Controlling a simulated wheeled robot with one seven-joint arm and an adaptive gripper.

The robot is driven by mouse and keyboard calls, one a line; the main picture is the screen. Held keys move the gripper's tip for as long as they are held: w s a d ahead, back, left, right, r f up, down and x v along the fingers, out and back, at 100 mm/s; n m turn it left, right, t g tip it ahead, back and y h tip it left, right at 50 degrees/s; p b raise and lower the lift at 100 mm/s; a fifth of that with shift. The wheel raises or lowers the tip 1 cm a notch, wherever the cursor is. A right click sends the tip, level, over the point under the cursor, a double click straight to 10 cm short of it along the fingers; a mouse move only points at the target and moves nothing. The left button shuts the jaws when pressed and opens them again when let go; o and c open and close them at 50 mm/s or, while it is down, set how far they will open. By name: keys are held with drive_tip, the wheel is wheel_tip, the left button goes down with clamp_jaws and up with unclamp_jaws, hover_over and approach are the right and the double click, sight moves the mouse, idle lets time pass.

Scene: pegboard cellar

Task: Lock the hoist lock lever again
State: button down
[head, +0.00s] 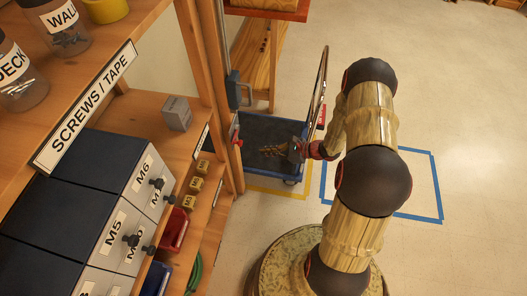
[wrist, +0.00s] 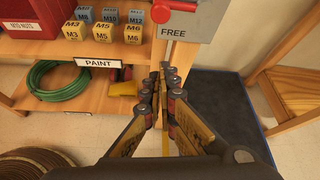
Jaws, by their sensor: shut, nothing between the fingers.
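The hoist lock lever (wrist: 178,5) is red with a round knob (wrist: 160,13). It shows at the top edge of the wrist view, partly cut off, on a grey plate (wrist: 205,22) that reads FREE. The plate is on the wooden post. In the head view a small red part (head: 237,142) shows on the post, likely the same lever. My gripper (wrist: 166,70) is shut and empty, below the plate and apart from the lever. In the head view my gripper (head: 268,151) is over the dark cart bed, to the right of the post.
A platform cart (head: 262,130) with an upright metal handle (head: 320,85) stands by the post. Shelves with drawers (head: 125,195), labelled blocks (wrist: 103,33) and a green hose (wrist: 62,85) are at the left. A blue taped outline (head: 437,180) lies on open floor at the right.

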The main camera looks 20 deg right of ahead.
drive_tip(key=b+x, duration=0.3)
drive_tip(key=x, duration=0.5)
drive_tip(key=shift+s+a+r+b, duration=0.1)
drive_tip(key=shift+a+r+b, duration=0.15)
drive_tip(key=shift+r, duration=0.7)
drive_tip(key=shift+a+r+b, duration=0.15)
drive_tip(key=shift+r+b, duration=0.05)
drive_tip(key=shift+r, duration=0.75)
drive_tip(key=shift+s, duration=0.1)
drive_tip(key=shift+r+m+g+p, duration=0.3)
drive_tip(key=shift+m+g+p, duration=0.1)
drive_tip(key=shift+p, duration=0.4)
